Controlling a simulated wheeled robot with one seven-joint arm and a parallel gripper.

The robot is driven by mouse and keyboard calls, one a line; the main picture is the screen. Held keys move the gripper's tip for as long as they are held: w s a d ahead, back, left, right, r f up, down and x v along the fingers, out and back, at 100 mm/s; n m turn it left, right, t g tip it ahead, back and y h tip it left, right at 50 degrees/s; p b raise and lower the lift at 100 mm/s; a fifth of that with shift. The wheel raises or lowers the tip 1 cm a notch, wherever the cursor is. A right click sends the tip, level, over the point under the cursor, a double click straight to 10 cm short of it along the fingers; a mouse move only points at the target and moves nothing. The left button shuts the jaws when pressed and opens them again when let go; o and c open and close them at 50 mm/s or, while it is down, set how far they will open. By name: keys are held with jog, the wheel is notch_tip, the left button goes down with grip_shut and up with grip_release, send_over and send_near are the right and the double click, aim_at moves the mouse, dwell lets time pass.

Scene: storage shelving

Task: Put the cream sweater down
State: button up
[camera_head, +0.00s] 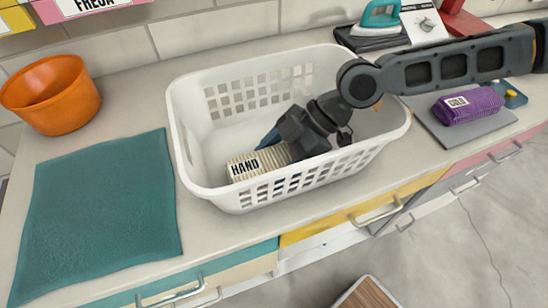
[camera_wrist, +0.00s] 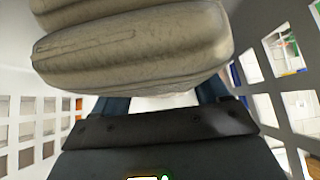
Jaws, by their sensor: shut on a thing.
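The cream sweater (camera_head: 258,164) is a folded, ribbed bundle with a white label reading HAND. It is inside the white laundry basket (camera_head: 190,165), low near the front left wall. My gripper (camera_head: 279,146) reaches down into the basket from the right and is shut on the sweater. In the wrist view the sweater (camera_wrist: 130,45) fills the upper middle, between the blue fingers of my gripper (camera_wrist: 162,100). I cannot tell whether the sweater touches the basket floor.
A teal towel (camera_head: 98,215) lies left of the basket, with an orange bowl (camera_head: 46,94) behind it. A purple folded item (camera_head: 467,105) lies on a grey mat to the right. A teal iron (camera_head: 378,17) stands behind. My arm crosses the basket's right rim.

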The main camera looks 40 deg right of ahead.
aim_at(280, 156)
jog(key=shift+f, duration=0.2)
jog(key=o, duration=1.1)
jog(key=shift+r, duration=0.1)
jog(key=shift+r, duration=0.2)
jog(key=shift+d+r, duration=0.15)
jog(key=shift+d, duration=0.25)
jog(key=b+v, duration=0.1)
jog(key=v, duration=0.5)
jog(key=shift+s+d+r, duration=0.15)
jog(key=shift+r, duration=0.15)
